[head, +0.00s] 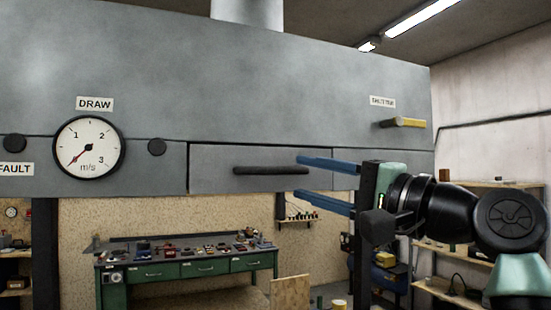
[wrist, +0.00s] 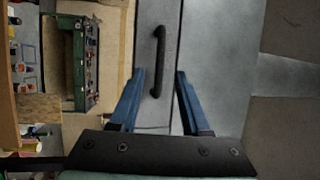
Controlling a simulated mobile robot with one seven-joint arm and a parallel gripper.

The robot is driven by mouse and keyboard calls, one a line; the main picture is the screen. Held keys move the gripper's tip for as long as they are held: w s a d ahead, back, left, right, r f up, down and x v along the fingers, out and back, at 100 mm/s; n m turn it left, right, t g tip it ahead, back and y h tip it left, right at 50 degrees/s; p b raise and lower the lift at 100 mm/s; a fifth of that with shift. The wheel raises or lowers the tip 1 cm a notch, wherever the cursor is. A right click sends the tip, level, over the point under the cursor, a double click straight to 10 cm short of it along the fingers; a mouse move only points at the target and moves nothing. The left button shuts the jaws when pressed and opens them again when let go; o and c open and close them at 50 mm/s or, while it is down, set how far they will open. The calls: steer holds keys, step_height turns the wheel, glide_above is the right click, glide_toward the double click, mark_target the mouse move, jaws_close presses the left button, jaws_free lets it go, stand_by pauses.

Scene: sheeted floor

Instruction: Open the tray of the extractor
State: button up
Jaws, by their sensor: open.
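The extractor (head: 300,90) is a large grey metal hood across the head view. Its tray (head: 215,172) is a shallow grey drawer front in the lower edge, flush with the hood, with a dark bar handle (head: 270,170). My gripper (head: 298,177) is open, its two blue fingers pointing left toward the right end of the handle. In the wrist view the handle (wrist: 159,62) lies ahead of my gripper (wrist: 160,75), between the lines of the two fingers. Nothing is between the fingers, and I cannot tell whether the tips touch the tray front.
A round gauge (head: 88,155) marked DRAW and dark knobs are on the hood at left. A yellow-tipped shutter lever (head: 403,122) sticks out above my arm. A green workbench (head: 185,268) with small parts stands behind, below the hood. Shelves (head: 480,255) stand at right.

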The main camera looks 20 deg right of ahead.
mark_target(281, 171)
steer(key=p+x, duration=0.2)
steer(key=x, duration=0.4)
steer(key=shift+r, duration=0.15)
steer(key=shift+w+a+p, duration=0.25)
steer(key=shift+w+p, duration=0.05)
steer(key=shift+w, duration=0.25)
jaws_close()
stand_by(0.7)
